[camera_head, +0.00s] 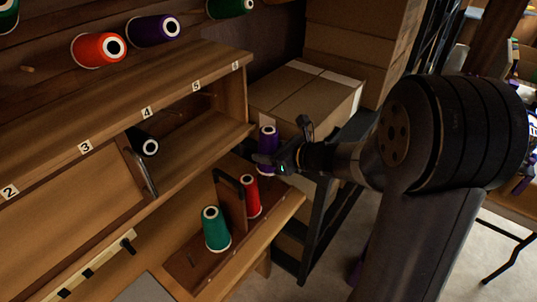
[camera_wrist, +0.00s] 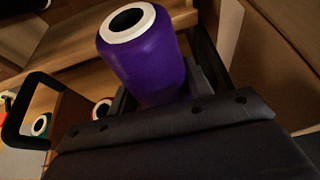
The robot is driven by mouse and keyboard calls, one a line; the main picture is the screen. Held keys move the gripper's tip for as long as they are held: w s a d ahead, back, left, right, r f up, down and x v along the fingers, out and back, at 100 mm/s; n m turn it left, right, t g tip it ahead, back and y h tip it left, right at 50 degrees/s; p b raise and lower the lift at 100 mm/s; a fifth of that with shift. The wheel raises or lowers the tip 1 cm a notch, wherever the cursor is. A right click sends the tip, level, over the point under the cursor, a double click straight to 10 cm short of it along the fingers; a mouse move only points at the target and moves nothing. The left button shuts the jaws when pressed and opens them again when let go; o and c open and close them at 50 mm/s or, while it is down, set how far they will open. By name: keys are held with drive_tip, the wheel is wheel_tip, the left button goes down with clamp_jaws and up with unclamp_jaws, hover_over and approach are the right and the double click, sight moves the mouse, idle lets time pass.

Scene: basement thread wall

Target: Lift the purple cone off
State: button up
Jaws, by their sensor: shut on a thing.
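A purple cone (camera_head: 268,140) of thread with a white top ring stands nearly upright beside the right end of the wooden shelf. My gripper (camera_head: 270,163) is shut around it; its lower part is partly hidden by the jaws. In the wrist view the purple cone (camera_wrist: 150,60) rises between the jaws, leaning slightly, and its base is hidden. I cannot tell whether its base touches anything. Another purple cone (camera_head: 153,31) lies sideways on the wall at upper left.
A wooden carrier (camera_head: 232,200) with a dark handle holds a red cone (camera_head: 250,196) and a green cone (camera_head: 215,229) just below my gripper. Cardboard boxes (camera_head: 305,92) stand close behind.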

sight(277, 140)
wheel_tip(277, 140, up, 4)
drive_tip(key=p, duration=0.3)
idle(0.3)
drive_tip(key=shift+d, duration=0.1)
